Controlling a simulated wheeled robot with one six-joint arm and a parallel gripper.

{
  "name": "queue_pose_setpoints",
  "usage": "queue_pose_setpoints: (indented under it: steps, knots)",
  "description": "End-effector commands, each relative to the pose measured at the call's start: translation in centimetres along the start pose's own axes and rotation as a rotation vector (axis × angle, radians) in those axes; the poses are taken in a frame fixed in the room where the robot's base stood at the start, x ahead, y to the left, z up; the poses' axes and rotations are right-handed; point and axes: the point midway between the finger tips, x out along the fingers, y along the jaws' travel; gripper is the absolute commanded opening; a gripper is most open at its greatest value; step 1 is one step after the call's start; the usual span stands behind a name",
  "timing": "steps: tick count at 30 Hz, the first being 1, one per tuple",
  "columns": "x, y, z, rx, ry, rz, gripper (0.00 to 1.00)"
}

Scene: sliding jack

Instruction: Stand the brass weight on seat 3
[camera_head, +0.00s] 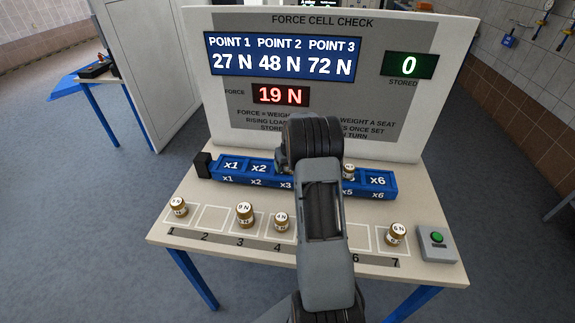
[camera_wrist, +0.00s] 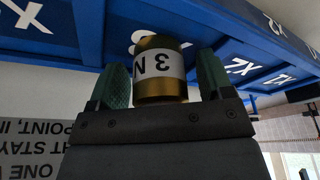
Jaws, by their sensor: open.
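A brass weight with a white band reading 3 N (camera_wrist: 160,67) is upside down in the wrist view, its base against the blue beam. My gripper (camera_wrist: 164,64) is open, one green finger on each side of the weight, with a visible gap at the right. In the head view the blue beam (camera_head: 214,172) carries seats x1 to x6. My arm hides the middle seats, this weight and the fingertips there.
Another small weight (camera_head: 349,172) stands on seat x5. Brass weights stand on tray places 1 (camera_head: 179,208), 3 (camera_head: 245,215), 4 (camera_head: 282,222) and 7 (camera_head: 396,235). The force display (camera_head: 281,95) reads 19 N; the stored display (camera_head: 408,66) reads 0. A green button (camera_head: 437,239) is at right.

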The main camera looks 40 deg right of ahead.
Motion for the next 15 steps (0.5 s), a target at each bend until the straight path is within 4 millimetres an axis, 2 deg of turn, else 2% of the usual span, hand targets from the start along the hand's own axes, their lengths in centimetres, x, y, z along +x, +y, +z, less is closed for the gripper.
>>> queue_pose_setpoints:
  steps: [7, 15]
  knots:
    - [-1.2, 0.0, -0.1, 0.000, 0.003, 0.001, 0.74]
    - [-6.3, 0.1, -0.1, 0.001, 0.005, 0.002, 0.74]
